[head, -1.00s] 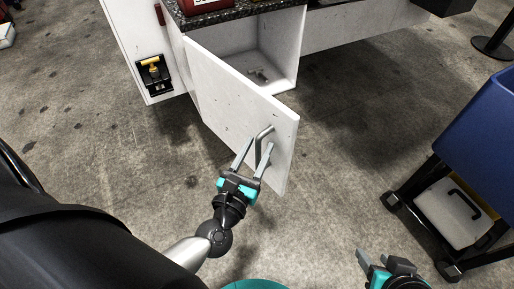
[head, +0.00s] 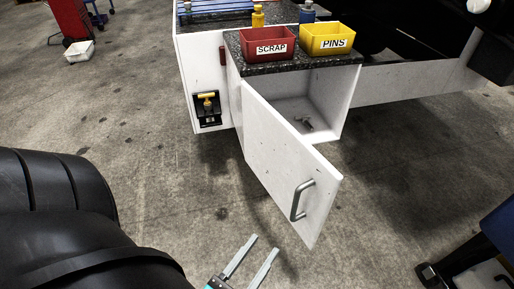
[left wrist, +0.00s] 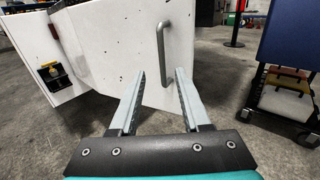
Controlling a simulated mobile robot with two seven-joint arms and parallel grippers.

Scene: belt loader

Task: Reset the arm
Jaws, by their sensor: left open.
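My left gripper (head: 250,262) is at the bottom of the head view, open and empty, below and to the left of the door handle. In the left wrist view its two fingers (left wrist: 158,92) are spread with nothing between them. The white cabinet door (head: 280,160) stands open, and its grey bar handle (head: 300,201) is apart from the fingers. The handle also shows in the left wrist view (left wrist: 161,55), beyond the fingertips. My right gripper is not in view.
The open cabinet (head: 318,108) holds a small grey metal part (head: 305,122). A red SCRAP bin (head: 268,45) and a yellow PINS bin (head: 327,40) stand on its dark top. A yellow-handled fixture (head: 207,103) is left of it. A blue cart (left wrist: 290,35) stands at right.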

